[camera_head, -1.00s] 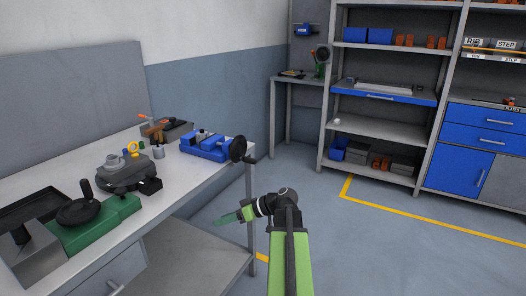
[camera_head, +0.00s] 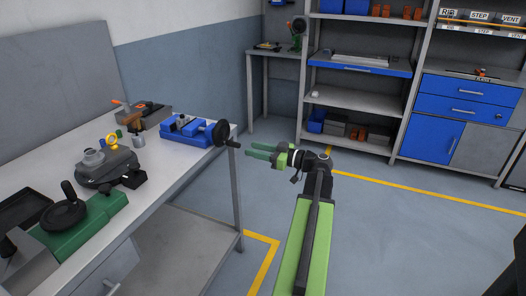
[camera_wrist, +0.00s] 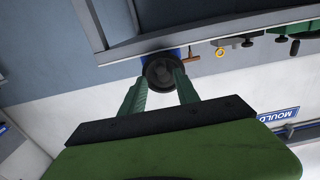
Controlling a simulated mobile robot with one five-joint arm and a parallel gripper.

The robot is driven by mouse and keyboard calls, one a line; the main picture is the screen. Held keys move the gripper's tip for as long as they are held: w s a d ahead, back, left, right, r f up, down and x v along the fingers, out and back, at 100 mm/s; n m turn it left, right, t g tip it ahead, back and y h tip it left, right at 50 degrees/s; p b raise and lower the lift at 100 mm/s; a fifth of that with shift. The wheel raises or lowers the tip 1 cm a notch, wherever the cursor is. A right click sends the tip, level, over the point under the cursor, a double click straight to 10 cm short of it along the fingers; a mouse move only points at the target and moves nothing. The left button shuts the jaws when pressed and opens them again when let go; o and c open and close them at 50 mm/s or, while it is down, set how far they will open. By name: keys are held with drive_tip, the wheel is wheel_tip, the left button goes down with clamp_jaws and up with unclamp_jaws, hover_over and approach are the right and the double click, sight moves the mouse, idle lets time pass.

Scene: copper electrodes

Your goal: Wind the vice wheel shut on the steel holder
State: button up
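The blue vice (camera_head: 190,130) stands at the far right end of the workbench. Its black wheel (camera_head: 222,132) with a small handle (camera_head: 235,144) faces the bench's right end. A small grey piece, perhaps the steel holder (camera_head: 182,121), sits in the vice; it is too small to tell how it is gripped. My gripper (camera_head: 255,151) is to the right of the wheel, apart from it, with its green fingers open and empty. In the wrist view the wheel (camera_wrist: 160,72) shows beyond and between the two spread fingertips (camera_wrist: 160,78).
The workbench (camera_head: 165,165) also carries a grey round device (camera_head: 105,165), a green machine with a black handwheel (camera_head: 65,212), and a toolbox (camera_head: 145,117). Shelves (camera_head: 360,100) stand behind. The floor (camera_head: 385,230) right of the bench is clear.

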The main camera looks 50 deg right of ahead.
sight(240, 146)
drive_tip(key=shift+x, duration=3.1)
clamp_jaws()
